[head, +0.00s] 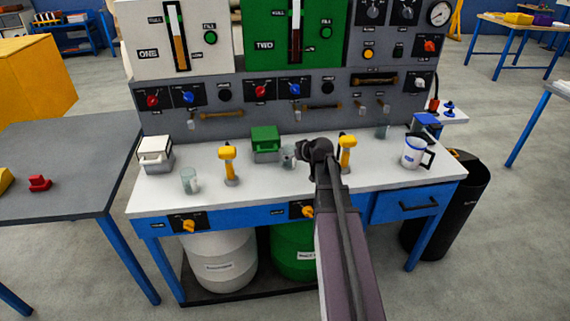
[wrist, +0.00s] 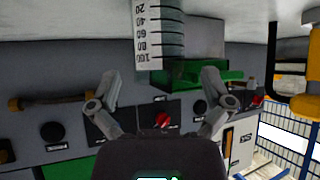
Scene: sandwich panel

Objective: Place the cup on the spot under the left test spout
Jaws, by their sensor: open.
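My gripper (head: 303,152) is open just above the white worktop near the middle of the bench. A clear cup (head: 288,158) stands beside it, partly hidden by the gripper. In the wrist view, a cup with a scale up to 100 (wrist: 158,40) is centred just beyond the open fingers (wrist: 158,78), which appear clear of it. Another clear cup (head: 189,181) stands at the front left, and a third clear vessel (head: 382,132) at the back right. The left test spout (head: 190,141) hangs at the left of the panel. The spot under it is too small to make out.
A white box (head: 156,154) and a green box (head: 265,143) stand at the back of the worktop. Yellow handles (head: 228,163) (head: 347,154) rise from it. A white jug (head: 416,151) is at the right. Bare worktop lies between left cup and left yellow handle.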

